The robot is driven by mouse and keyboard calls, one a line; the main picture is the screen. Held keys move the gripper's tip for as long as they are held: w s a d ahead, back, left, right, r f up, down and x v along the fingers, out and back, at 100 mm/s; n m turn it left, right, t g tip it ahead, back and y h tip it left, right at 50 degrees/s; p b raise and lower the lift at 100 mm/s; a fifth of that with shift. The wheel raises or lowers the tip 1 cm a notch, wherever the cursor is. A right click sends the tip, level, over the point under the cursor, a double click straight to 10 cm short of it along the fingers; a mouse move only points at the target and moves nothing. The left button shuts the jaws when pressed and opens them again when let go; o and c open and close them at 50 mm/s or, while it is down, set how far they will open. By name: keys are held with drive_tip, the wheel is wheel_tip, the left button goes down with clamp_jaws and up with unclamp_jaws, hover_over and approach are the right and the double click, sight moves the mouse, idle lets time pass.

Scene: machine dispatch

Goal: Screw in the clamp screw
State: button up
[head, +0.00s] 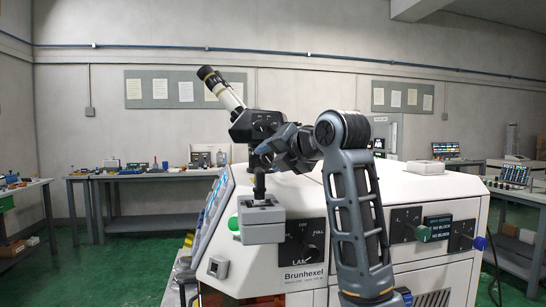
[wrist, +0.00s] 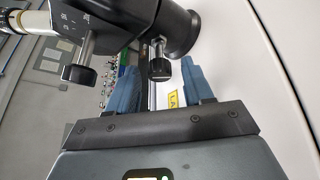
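A scope with a black head (head: 258,127) and a cream eyepiece tube (head: 222,90) stands tilted on a grey block on top of the white machine. In the wrist view, two black knobs on bright metal shafts stick out of the scope head: one knob (wrist: 160,69) at the middle and one (wrist: 80,74) at the left. I cannot tell for certain which is the clamp screw. My gripper (wrist: 162,82) is open, its two blue fingers apart, with the middle knob showing between the fingertips. Contact is not visible. In the head view my gripper (head: 268,150) is beside the scope head, partly hidden.
A small white box (head: 424,167) lies on top. Workbenches (head: 150,174) stand along the back wall.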

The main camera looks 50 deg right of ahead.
clamp_jaws()
drive_tip(key=shift+f+m+t+b, duration=0.3)
drive_tip(key=shift+m+t+b, duration=0.2)
drive_tip(key=shift+m+b, duration=0.3)
drive_tip(key=shift+r+m+t+y+b, duration=0.15)
drive_tip(key=shift+m+t+y+b, duration=0.15)
drive_tip(key=shift+m+y, duration=0.1)
drive_tip(key=shift+o, duration=0.4)
unclamp_jaws()
drive_tip(key=shift+s, duration=0.15)
drive_tip(key=shift+b+v, duration=0.9)
drive_tip(key=shift+v, duration=2.95)
